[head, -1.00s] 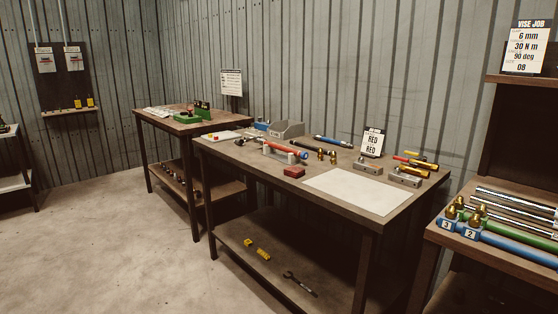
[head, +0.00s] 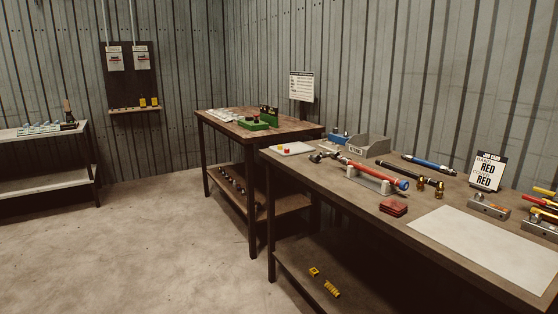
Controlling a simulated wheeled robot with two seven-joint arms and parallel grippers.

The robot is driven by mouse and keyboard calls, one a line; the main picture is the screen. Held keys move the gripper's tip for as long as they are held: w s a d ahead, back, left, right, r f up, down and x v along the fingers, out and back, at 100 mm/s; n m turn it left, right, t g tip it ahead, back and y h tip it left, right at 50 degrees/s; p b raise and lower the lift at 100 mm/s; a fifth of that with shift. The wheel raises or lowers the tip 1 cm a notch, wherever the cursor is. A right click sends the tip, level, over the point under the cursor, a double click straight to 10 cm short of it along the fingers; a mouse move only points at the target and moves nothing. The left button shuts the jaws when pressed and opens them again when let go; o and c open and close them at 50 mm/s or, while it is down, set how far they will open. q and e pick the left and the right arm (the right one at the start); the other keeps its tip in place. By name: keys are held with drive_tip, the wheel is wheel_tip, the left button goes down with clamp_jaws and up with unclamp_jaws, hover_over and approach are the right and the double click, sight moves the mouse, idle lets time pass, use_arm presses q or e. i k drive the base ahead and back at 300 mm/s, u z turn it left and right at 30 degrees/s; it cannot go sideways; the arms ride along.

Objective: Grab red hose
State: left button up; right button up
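A red hose (head: 374,174) with a blue end lies on the wooden workbench (head: 330,171) at the right in the head view. It rests in a light grey cradle (head: 365,182). A black hose (head: 408,172) lies just behind it, and a blue hose (head: 430,162) lies farther back. A sign card (head: 487,172) reading RED twice stands toward the bench's right. Neither of my grippers is in view.
A white sheet (head: 485,246) covers the bench's front right. A red block (head: 393,208) and brass fittings (head: 430,187) sit near the hose. A second bench (head: 225,124) stands behind. The floor (head: 150,235) at left is clear.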

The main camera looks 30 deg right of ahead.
sight(374, 173)
drive_tip(key=u, duration=0.1)
drive_tip(key=i, duration=1.4)
drive_tip(key=z, duration=0.45)
